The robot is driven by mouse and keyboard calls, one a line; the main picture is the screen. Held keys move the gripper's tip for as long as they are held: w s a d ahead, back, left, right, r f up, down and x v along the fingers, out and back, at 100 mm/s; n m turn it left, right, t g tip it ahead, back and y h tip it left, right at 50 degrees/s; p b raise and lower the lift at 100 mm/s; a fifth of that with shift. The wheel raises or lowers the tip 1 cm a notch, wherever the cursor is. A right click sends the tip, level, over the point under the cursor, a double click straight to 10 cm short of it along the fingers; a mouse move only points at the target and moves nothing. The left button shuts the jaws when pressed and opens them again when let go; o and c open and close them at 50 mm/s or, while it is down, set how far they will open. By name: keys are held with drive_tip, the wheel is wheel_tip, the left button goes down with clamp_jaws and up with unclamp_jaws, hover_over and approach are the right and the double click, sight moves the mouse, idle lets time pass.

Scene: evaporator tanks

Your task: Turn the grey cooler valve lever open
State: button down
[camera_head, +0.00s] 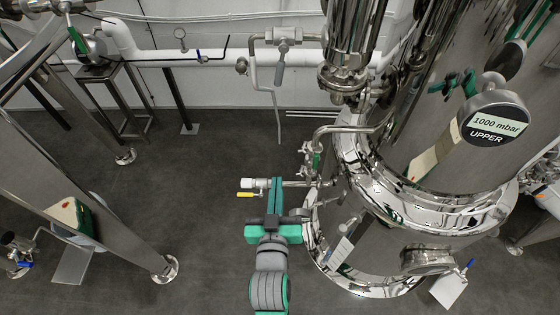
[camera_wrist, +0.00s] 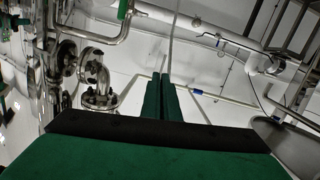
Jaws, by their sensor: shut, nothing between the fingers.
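A grey valve lever (camera_head: 280,73) hangs down from a metal valve body (camera_head: 284,38) on the pipework at the top middle of the head view. My gripper (camera_head: 274,181) is in the lower middle of the head view, beside the shiny tank, and appears well below and nearer than the lever in that picture. Its green fingers are shut together and empty, and they also show in the wrist view (camera_wrist: 160,78). I cannot make out the grey lever clearly in the wrist view.
The polished tank (camera_head: 430,215) fills the right. A round gauge (camera_head: 493,118) reads "1000 mbar UPPER". Steel frame legs (camera_head: 90,170) stand left. Open floor lies between.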

drive_tip(key=w+d+r+m, duration=0.1)
drive_tip(key=w+d+m, duration=0.3)
drive_tip(key=w+m, duration=0.25)
drive_tip(key=m+y, duration=0.8)
drive_tip(key=y, duration=0.3)
approach(281, 66)
drive_tip(key=s+d+f, duration=0.2)
drive_tip(key=d+f, duration=0.2)
drive_tip(key=d, duration=0.3)
drive_tip(key=w+a+r+g, duration=0.1)
drive_tip(key=w+a, duration=0.7)
drive_tip(key=a, duration=0.1)
drive_tip(key=shift+w+r+n, duration=0.25)
drive_tip(key=shift+r+n, duration=0.1)
drive_tip(key=shift+r, duration=0.05)
